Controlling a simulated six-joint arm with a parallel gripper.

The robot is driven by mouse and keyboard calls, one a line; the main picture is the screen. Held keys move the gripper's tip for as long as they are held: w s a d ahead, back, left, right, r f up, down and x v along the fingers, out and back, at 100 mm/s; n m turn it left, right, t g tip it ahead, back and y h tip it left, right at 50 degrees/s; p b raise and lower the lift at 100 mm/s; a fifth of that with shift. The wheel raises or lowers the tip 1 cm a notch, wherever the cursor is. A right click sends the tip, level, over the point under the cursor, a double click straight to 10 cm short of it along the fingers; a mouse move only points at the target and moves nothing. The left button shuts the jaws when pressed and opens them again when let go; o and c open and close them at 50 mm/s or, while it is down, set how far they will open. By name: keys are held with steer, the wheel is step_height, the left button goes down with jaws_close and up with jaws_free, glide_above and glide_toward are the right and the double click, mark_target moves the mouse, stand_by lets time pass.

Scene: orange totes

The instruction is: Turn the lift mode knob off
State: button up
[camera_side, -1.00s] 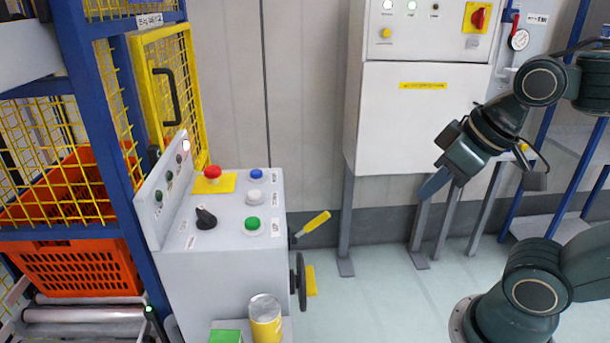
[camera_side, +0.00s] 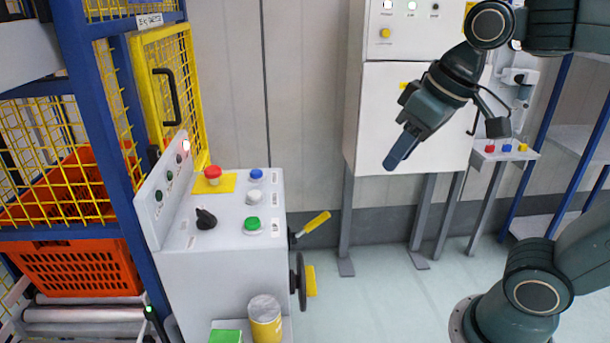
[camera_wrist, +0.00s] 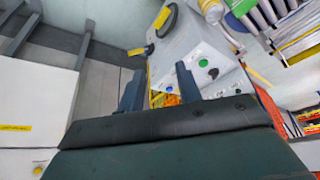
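A black rotary knob (camera_side: 206,219) sits on the sloped top of the grey control console (camera_side: 215,275), at its front left. In the wrist view the knob (camera_wrist: 213,73) shows small, near the green button. Its label is too small to read. My gripper (camera_side: 392,164) is in the air to the right of the console, well apart from it, pointing down and left. In the wrist view my gripper (camera_wrist: 160,72) shows two dark fingers spread apart with nothing between them, so it is open.
Beside the knob are a red mushroom button (camera_side: 213,172), a blue button (camera_side: 256,174), a white button (camera_side: 254,197) and a green button (camera_side: 252,224). A yellow-handled lever (camera_side: 315,222) sticks out at the console's right. A white cabinet (camera_side: 385,120) stands behind my gripper.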

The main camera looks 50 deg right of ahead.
steer(key=w+a+r+g, duration=0.1)
steer(key=w+a+r, duration=0.3)
steer(key=w, duration=0.5)
steer(key=g, duration=0.4)
glide_above(205, 211)
step_height(205, 211, down, 5)
steer(key=shift+a, duration=0.1)
steer(key=shift+f, duration=0.15)
steer(key=shift+f, duration=6.75)
jaws_close()
